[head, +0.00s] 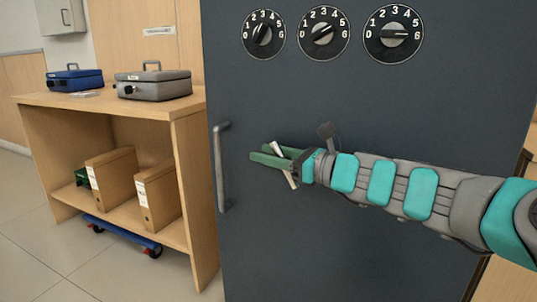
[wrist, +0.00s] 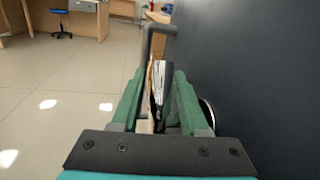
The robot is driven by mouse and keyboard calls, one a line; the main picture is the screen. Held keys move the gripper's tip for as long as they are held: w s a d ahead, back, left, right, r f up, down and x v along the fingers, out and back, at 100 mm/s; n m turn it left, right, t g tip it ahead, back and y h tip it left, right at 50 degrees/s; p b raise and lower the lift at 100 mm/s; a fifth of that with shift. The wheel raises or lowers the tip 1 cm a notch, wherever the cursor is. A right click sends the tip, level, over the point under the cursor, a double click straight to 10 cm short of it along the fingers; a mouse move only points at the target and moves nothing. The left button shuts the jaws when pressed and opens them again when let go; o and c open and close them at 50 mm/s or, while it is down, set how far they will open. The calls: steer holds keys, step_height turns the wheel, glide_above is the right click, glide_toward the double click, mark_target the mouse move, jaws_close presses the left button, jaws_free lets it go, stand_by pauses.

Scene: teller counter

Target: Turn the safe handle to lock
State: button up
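The dark grey safe door (head: 300,240) fills the middle of the head view. A slim pale lever, which looks like the safe handle (head: 291,180), stands in front of it, tilted from upper left to lower right. A round metal rim (wrist: 208,114) shows partly behind the right finger. The lever's mount is hidden in the head view.
A vertical grey pull bar (head: 221,168) is fixed near the door's left edge, just beyond my fingertips. Three numbered dials (head: 324,34) sit above. A wooden shelf (head: 190,190) with cash boxes (head: 153,85) and binders stands left of the safe. Open floor (wrist: 65,110) lies beside the door.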

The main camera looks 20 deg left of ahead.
mark_target(270, 169)
jaws_close()
steer(key=p, duration=0.3)
steer(key=shift+r+h+p, duration=0.25)
steer(key=shift+h+p, duration=0.1)
steer(key=shift+h, duration=0.05)
steer(key=p, duration=0.3)
steer(key=shift+a+h+p, duration=0.1)
steer(key=shift+h+p, duration=0.3)
steer(key=f+h+p, duration=0.1)
steer(key=h+p, duration=0.1)
steer(key=p, duration=0.2)
steer(key=f+g+h+p, duration=0.1)
steer(key=h+p, duration=0.2)
steer(key=p, duration=0.1)
steer(key=f+n+h+p, duration=0.1)
steer(key=f+h+p, duration=0.1)
steer(key=h+p, duration=0.1)
steer(key=shift+w+d+f+g+p, duration=0.1)
steer(key=shift+d+g+p, duration=0.15)
steer(key=shift+p, duration=0.3)
steer(key=shift+d+f+n+g+h, duration=0.1)
steer(key=shift+f+n+g+h, duration=0.2)
steer(key=shift+h, duration=0.7)
